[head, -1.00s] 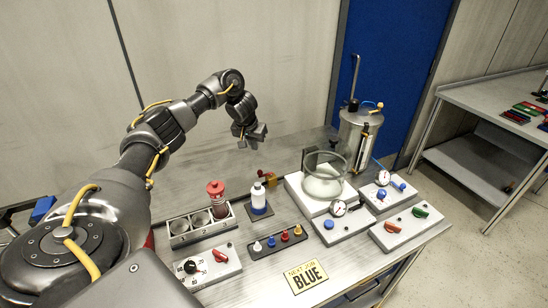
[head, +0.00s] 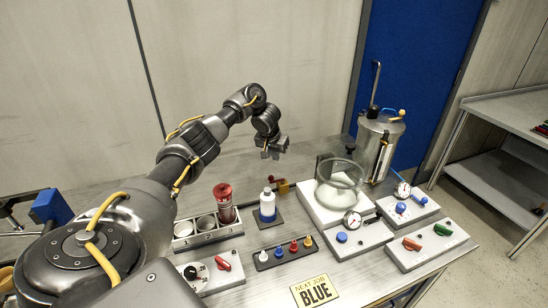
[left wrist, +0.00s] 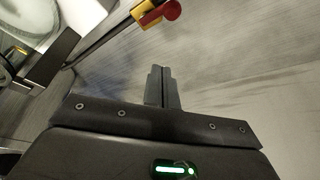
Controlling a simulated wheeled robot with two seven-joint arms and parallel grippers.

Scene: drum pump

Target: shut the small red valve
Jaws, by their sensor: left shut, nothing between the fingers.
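A small valve with a yellow body (head: 282,187) and a red handle sits on a thin dark pipe near the back of the bench, behind the white-and-blue bottle. In the left wrist view, its red handle (left wrist: 165,13) shows at the top edge, partly cut off. My left gripper (head: 274,153) is above the back of the bench, near the valve and apart from it. In the left wrist view the fingers (left wrist: 160,88) are shut and empty. My right gripper is not in view.
The bottle (head: 267,207) stands in front of the valve. A glass vessel (head: 338,187) and a metal drum (head: 381,145) are to the right. Panels with red levers (head: 223,263) (head: 412,244) lie nearer the front.

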